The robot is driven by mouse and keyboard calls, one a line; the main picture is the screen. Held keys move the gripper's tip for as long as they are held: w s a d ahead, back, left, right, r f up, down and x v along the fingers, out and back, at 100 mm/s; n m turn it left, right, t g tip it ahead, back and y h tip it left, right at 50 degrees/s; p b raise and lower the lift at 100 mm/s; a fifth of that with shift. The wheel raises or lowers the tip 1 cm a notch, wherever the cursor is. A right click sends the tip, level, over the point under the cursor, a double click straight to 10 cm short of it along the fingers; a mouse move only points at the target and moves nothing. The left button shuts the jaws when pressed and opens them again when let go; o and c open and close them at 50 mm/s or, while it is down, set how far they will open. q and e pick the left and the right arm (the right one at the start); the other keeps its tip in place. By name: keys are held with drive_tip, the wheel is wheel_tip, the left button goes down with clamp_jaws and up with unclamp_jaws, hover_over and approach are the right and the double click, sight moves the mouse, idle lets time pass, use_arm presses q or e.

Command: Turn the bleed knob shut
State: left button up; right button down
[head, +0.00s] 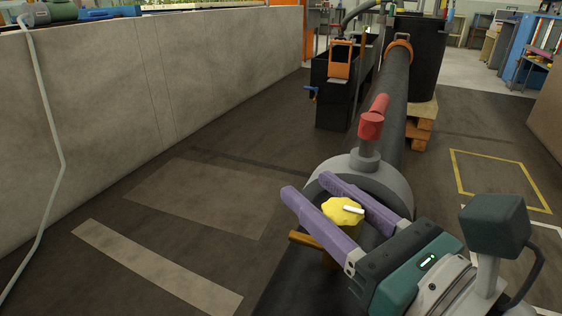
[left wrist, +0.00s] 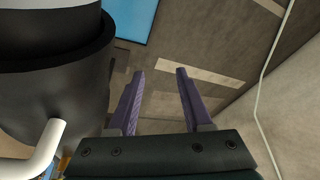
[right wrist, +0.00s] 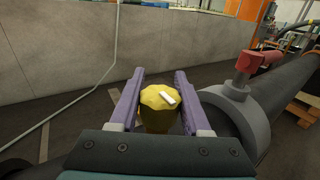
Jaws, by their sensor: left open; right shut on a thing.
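The bleed knob (head: 341,211) is yellow and lobed with a white bar on its top face, on the near end of the pipe fitting. My right gripper (head: 307,186) has its purple fingers on either side of the knob and is shut on it. In the right wrist view the knob (right wrist: 157,104) sits between the fingers, its white bar slanting down to the right. A brass-coloured stub (head: 306,240) shows below the knob, partly hidden by a finger. My left gripper (left wrist: 159,73) is open and empty in the left wrist view; it is not in the head view.
A red handle (head: 373,117) stands on the grey collar (head: 367,174) just beyond the knob. The dark pipe (head: 397,87) runs away to a black tank (head: 418,50). A concrete wall (head: 190,90) is at left. The floor between is clear.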

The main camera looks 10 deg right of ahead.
sight(356, 229)
drive_tip(key=shift+h, duration=0.3)
drive_tip(key=shift+c, duration=1.9)
unclamp_jaws()
drive_tip(key=shift+s, duration=0.1)
drive_tip(key=b+v, duration=0.1)
drive_tip(key=v, duration=0.8)
drive_tip(key=shift+d+f, duration=0.1)
drive_tip(key=shift+f, duration=0.1)
drive_tip(key=shift+s+d+r, duration=0.1)
drive_tip(key=shift+s+d, duration=0.05)
drive_tip(key=shift+s, duration=0.2)
